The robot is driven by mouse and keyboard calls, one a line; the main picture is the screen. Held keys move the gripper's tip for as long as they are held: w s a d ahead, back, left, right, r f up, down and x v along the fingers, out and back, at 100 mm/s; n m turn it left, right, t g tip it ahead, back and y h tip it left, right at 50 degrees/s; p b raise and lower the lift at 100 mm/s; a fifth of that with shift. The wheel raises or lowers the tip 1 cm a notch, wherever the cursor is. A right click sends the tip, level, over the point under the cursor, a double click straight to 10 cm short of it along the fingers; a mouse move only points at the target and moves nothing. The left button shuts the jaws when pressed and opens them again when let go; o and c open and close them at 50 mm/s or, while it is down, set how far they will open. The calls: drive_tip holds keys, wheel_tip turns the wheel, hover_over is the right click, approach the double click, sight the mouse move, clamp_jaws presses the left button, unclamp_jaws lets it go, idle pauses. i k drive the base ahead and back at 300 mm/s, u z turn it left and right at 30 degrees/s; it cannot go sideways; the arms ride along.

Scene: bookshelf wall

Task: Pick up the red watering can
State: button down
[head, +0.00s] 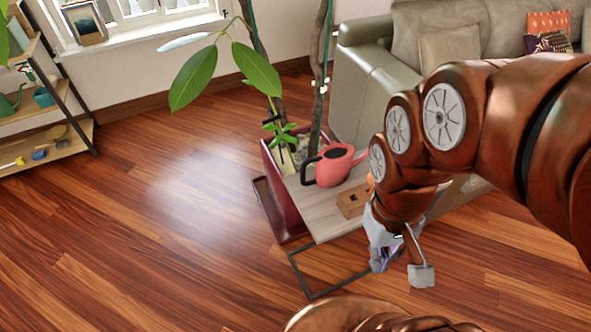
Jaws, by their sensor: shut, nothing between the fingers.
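The red watering can (334,167) stands upright on a small grey-brown wooden table (322,207) in the head view. It has a dark open top and a dark loop handle on its left side; its spout points right. My gripper (419,273) is at the lower right, in front of and to the right of the can. It is shut and empty, pointing downward and apart from the can. My arm hides the right part of the table.
A brown block with holes (352,201) lies on the table beside the can. A dark red planter (283,190) with a leafy plant stands close on the left. A grey sofa (358,88) is behind. A shelf (45,152) stands far left. The wooden floor at left is clear.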

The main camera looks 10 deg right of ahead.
sight(334, 163)
drive_tip(key=u, duration=3.5)
drive_tip(key=k, duration=2.25)
drive_tip(key=z, duration=1.45)
drive_tip(key=i, duration=0.5)
drive_tip(key=z, duration=0.05)
